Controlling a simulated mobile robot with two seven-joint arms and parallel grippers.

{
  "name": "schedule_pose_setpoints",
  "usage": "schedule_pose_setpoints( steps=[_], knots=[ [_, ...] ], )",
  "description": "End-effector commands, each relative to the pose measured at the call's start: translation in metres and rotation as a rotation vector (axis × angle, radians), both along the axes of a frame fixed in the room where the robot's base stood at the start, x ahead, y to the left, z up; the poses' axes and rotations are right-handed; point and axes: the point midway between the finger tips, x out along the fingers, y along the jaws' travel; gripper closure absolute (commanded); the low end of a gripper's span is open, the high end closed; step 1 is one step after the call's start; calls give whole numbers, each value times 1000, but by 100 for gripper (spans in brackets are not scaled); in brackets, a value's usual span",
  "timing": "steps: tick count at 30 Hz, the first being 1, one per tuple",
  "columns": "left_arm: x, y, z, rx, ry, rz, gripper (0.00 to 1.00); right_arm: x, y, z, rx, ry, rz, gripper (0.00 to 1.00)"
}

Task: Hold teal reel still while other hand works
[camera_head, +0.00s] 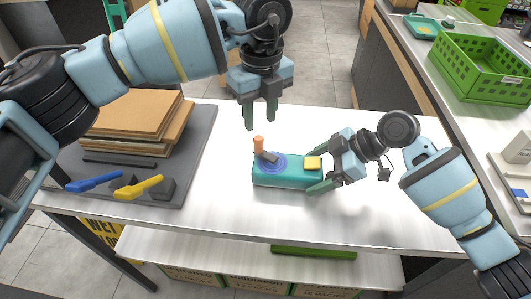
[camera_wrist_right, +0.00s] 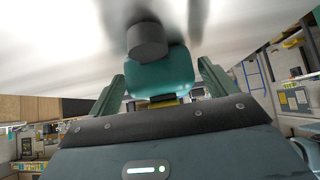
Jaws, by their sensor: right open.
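The teal reel (camera_head: 268,179) lies on the white counter, a long teal body with a blue disc, an upright orange knob (camera_head: 258,144), a dark piece and a yellow block (camera_head: 312,163) on top. My right gripper (camera_head: 313,173) is at its right end, fingers open on either side. In the right wrist view the teal body (camera_wrist_right: 165,75) sits between the spread fingers, with a dark grey cylinder (camera_wrist_right: 148,42) in front; contact cannot be told. My left gripper (camera_head: 260,114) hangs above and behind the reel, fingers apart and empty.
A dark mat (camera_head: 196,150) at the left holds stacked brown boards (camera_head: 135,115), a blue-handled tool (camera_head: 95,182) and a yellow-handled tool (camera_head: 138,187). A green crate (camera_head: 470,70) stands on another counter at the back right. The counter in front of the reel is clear.

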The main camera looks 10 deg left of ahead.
Motion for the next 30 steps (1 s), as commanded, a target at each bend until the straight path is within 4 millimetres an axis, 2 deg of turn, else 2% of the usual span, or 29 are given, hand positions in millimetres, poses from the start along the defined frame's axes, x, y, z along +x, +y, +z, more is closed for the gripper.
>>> schedule_pose_setpoints(
  steps=[30],
  knots=[
    [0,0,0,0,0,0,64,0,-22,23,0,-1,-1,16]
  ],
)
